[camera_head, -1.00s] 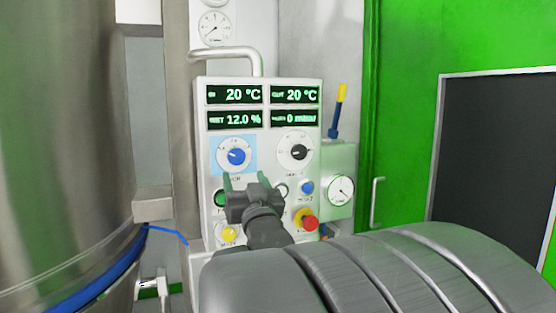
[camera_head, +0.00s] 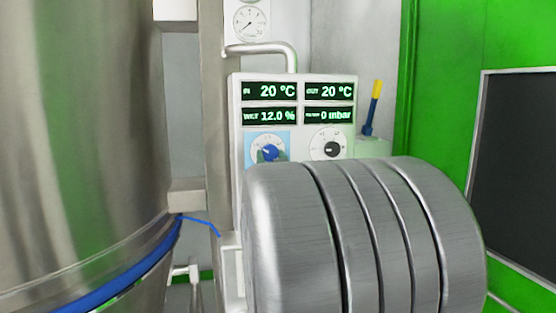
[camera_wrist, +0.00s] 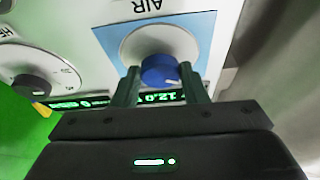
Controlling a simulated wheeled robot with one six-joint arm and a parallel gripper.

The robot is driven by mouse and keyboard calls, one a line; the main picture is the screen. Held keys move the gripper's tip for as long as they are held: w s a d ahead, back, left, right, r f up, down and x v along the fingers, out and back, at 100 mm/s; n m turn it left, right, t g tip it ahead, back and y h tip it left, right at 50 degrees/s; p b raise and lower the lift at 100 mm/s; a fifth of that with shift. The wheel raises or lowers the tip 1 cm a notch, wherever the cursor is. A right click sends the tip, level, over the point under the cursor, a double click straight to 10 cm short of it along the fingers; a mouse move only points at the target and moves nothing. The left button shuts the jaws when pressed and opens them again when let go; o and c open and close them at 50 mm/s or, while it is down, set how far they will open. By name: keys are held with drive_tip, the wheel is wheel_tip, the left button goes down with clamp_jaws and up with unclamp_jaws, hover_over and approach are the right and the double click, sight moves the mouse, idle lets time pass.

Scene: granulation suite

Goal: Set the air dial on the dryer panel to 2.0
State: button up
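The air dial is a blue knob (camera_wrist: 159,72) on a white disc with a light-blue square behind it. It also shows in the head view as a blue knob (camera_head: 269,153), partly covered. The wrist view is upside down, with "AIR" above the dial. A pale pointer mark shows on the knob's lower right there; I cannot read its value. My gripper (camera_wrist: 160,68) is open, its green-grey fingertips on either side of the knob, with a small gap seeming to show at each side. My arm hides the lower panel in the head view.
The dryer panel (camera_head: 238,133) has displays reading 20 °C, 20 °C, 12.0 % and 0 mbar. A black dial (camera_head: 331,149) sits right of the air dial, heater-side in the wrist view (camera_wrist: 30,87). A large steel vessel (camera_head: 75,130) stands left; a green door (camera_head: 440,130) is right.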

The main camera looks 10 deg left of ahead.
drive_tip(key=shift+c, duration=1)
drive_tip(key=shift+m+b, duration=0.3)
drive_tip(key=shift+m, duration=0.1)
drive_tip(key=shift+s+a+m+h+b, duration=0.15)
drive_tip(key=shift+m+h+b, duration=0.3)
drive_tip(key=shift+m, duration=0.35)
drive_tip(key=m+h, duration=0.2)
drive_tip(key=m, duration=0.1)
drive_tip(key=shift+a+r+m+t, duration=0.1)
drive_tip(key=shift+r+m+t, duration=0.05)
drive_tip(key=shift+m+t, duration=0.15)
drive_tip(key=m+h+p, duration=0.1)
drive_tip(key=m, duration=0.1)
drive_tip(key=m+h+p, duration=0.1)
drive_tip(key=m, duration=0.1)
drive_tip(key=m+h+p, duration=0.1)
drive_tip(key=m, duration=0.1)
drive_tip(key=shift+a+r+g, duration=0.15)
drive_tip(key=shift+r+g, duration=0.1)
drive_tip(key=shift+g, duration=0.15)
drive_tip(key=shift+m+g+h+p, duration=0.3)
drive_tip(key=shift+m+h+p, duration=0.25)
drive_tip(key=shift+m+p, duration=1.15)
drive_tip(key=shift+f+m, duration=0.1)
drive_tip(key=shift+m, duration=0.2)
